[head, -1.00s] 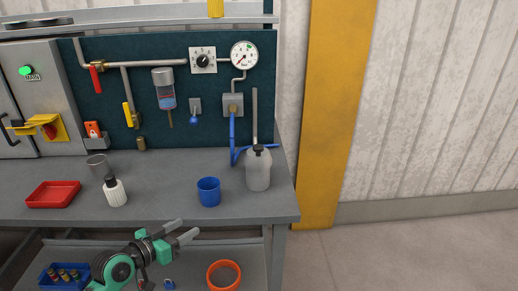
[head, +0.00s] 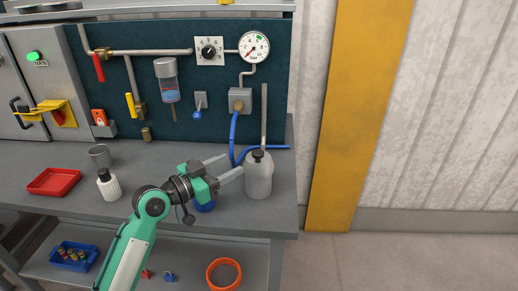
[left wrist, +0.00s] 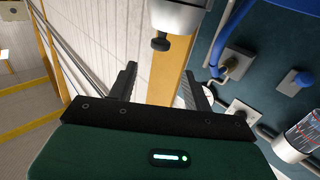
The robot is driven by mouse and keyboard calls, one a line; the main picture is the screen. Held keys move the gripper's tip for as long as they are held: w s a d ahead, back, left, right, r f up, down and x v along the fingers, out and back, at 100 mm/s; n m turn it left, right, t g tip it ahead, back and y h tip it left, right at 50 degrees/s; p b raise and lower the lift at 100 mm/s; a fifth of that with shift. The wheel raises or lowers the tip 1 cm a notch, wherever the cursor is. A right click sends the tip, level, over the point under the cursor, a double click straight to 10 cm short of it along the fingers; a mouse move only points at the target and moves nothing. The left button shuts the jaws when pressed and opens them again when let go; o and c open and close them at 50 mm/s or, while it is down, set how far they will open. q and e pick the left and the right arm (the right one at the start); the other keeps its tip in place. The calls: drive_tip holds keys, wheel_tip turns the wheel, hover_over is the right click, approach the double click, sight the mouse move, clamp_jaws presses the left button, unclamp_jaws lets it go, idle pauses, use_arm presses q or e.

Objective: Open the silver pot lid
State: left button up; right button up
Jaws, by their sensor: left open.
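The silver pot (head: 259,179), a grey canister, stands upright on the bench near its right end. Its lid with a small black knob (head: 258,155) is on top, closed. My left gripper (head: 234,163) is open and empty, its fingers pointing right toward the pot's upper part, apart from it as far as I can tell. In the left wrist view the pot (left wrist: 176,17) is cut off at the top edge, with its black knob (left wrist: 160,44) ahead of and between the open fingers (left wrist: 161,73). My right gripper is not in view.
A blue cup (head: 204,206) is mostly hidden behind my left gripper. A blue hose (head: 233,135) and a grey upright rod (head: 264,118) are behind the pot. A white bottle (head: 109,187), metal cup (head: 99,156) and red tray (head: 54,182) stand left. The bench front right of the pot is clear.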

sight(258, 152)
use_arm(q)
drive_tip(key=p+x, duration=0.1)
drive_tip(key=x, duration=0.8)
drive_tip(key=shift+w+d+p, duration=0.15)
drive_tip(key=shift+d+p, duration=0.05)
drive_tip(key=shift+p, duration=0.2)
drive_tip(key=shift+w+d+f, duration=0.15)
drive_tip(key=shift+w+d, duration=0.25)
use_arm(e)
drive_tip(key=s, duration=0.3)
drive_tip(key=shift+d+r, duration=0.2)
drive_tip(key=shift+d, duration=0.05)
use_arm(q)
clamp_jaws()
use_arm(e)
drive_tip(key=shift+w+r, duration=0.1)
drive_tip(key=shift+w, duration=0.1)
